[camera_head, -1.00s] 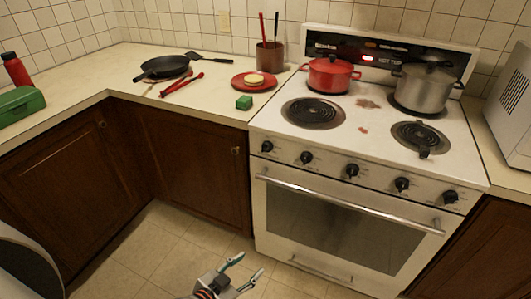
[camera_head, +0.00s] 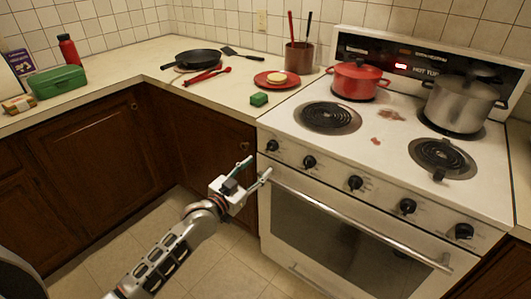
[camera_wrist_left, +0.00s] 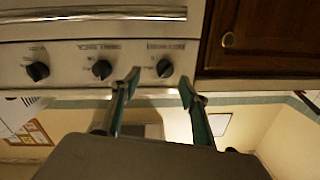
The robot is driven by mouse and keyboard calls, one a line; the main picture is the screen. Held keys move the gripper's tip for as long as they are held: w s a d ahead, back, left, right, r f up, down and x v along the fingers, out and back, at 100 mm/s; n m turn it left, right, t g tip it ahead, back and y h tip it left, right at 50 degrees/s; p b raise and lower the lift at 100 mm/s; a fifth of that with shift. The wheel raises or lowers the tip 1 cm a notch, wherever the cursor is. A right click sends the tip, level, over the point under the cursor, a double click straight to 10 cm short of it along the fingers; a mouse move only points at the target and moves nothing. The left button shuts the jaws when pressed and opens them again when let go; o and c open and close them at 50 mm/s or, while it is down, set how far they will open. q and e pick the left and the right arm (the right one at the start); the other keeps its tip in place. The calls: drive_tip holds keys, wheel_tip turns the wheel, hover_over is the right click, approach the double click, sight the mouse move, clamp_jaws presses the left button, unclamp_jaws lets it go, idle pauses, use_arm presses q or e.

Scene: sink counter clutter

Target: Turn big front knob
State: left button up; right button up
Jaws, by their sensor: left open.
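The white stove (camera_head: 385,150) has a row of several black knobs along its front panel. The leftmost knob (camera_head: 272,145) is nearest my left gripper (camera_head: 257,168), which is open and empty in front of the stove's left front edge. In the left wrist view, this knob (camera_wrist_left: 164,68) appears between the two fingertips of the gripper (camera_wrist_left: 160,76), with no visible contact. The second knob (camera_head: 309,161), middle knob (camera_head: 355,183) and two right-hand knobs (camera_head: 407,206) are clear of the gripper. My right gripper is not in view.
The oven handle (camera_head: 350,218) runs below the knobs, close to the gripper. A red pot (camera_head: 357,81) and a steel pot (camera_head: 460,105) stand on the rear burners. The front burners are bare.

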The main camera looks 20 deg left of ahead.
sight(269, 148)
use_arm(q)
drive_tip(key=x, duration=0.3)
drive_tip(key=r+b+x, duration=0.1)
drive_tip(key=x, duration=0.1)
drive_tip(key=a+x, duration=0.1)
drive_tip(key=x, duration=0.2)
drive_tip(key=shift+w+r+b, duration=0.3)
drive_tip(key=shift+w+r, duration=0.05)
drive_tip(key=shift+w, duration=0.15)
drive_tip(key=c, duration=1.1)
drive_tip(key=shift+r+n, duration=0.1)
drive_tip(key=shift+n, duration=0.2)
